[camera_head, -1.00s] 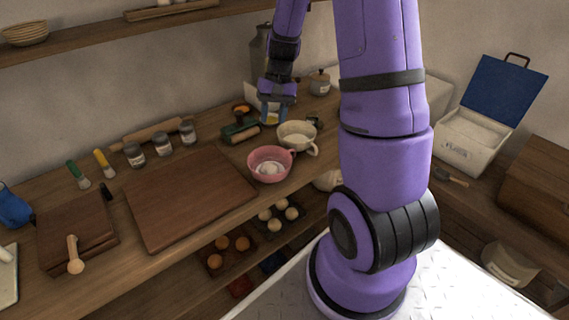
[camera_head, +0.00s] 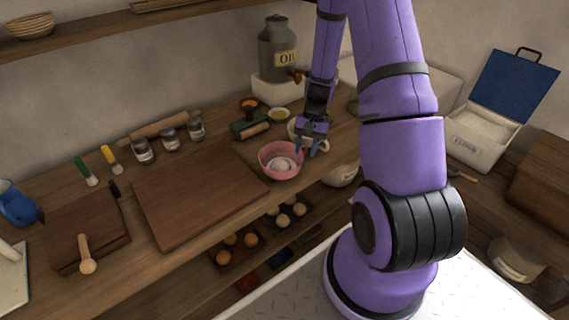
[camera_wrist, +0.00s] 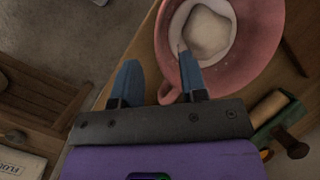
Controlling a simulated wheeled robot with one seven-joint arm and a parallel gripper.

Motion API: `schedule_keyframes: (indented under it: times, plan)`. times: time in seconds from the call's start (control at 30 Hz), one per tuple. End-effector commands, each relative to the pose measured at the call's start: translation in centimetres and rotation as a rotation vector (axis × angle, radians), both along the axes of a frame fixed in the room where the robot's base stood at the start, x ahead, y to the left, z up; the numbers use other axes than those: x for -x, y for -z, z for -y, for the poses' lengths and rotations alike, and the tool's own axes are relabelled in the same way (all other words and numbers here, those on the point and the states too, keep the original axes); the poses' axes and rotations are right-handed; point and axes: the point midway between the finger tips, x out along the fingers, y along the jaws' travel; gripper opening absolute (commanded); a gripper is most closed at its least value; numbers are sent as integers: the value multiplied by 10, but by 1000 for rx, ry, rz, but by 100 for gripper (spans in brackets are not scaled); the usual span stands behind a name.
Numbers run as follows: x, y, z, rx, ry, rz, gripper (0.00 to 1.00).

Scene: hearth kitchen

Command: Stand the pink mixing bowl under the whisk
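The pink mixing bowl (camera_head: 269,166) stands upright on the wooden counter with a pale mound inside. It also shows at the top of the wrist view (camera_wrist: 272,52), with a small pink handle at its near left side. My gripper (camera_head: 312,149) is just right of the bowl in the head view. In the wrist view my gripper (camera_wrist: 157,72) is open, one finger left of the bowl and the other overlapping its rim and inside. The handle shows between the fingers; contact cannot be told. I cannot make out a whisk in any view.
A pale cup (camera_head: 294,130) is partly hidden behind my gripper. A green device with a wooden roller (camera_head: 250,126) stands behind the bowl. A dark cutting board (camera_head: 195,193) lies to the left. An oil can (camera_head: 277,48) stands at the back. The counter's front edge is close.

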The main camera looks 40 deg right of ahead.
Motion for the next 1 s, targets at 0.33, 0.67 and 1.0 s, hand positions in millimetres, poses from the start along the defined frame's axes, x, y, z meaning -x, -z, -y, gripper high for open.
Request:
schedule_keyframes:
  times: [0.33,0.67,1.0]
  plan:
    - [4,40,-17,-1,-1,-3,39]
    - [5,47,-20,1,0,1,39]
    - [5,47,-20,1,0,1,0]
